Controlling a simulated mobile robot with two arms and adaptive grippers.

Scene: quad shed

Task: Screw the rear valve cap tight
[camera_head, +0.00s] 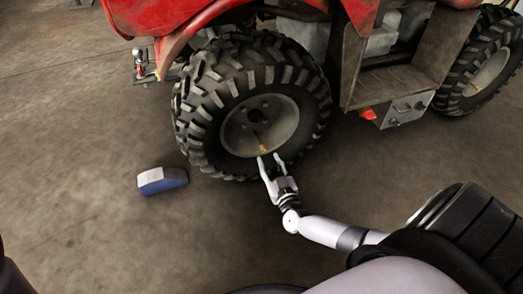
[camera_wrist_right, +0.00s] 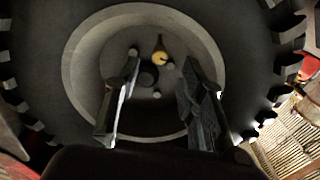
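The near wheel (camera_head: 262,120) of the red quad stands upright, with a knobbly black tyre and a grey rim. A small yellow piece, likely the valve cap (camera_head: 262,149), shows at the lower part of the rim. In the right wrist view a round yellow end (camera_wrist_right: 159,57) with a thin stem shows inside the rim, between and beyond the fingers. My right gripper (camera_head: 269,159) is open in front of the lower rim, with its fingertips just below the yellow piece. Nothing shows between its fingers (camera_wrist_right: 160,75). Whether the cap is seated cannot be told. My left gripper is out of view.
A blue and white block (camera_head: 162,180) lies on the floor left of the wheel. The quad's footwell (camera_head: 398,85) and a metal box with a red part (camera_head: 405,110) are to the right, before the other wheel (camera_head: 488,72).

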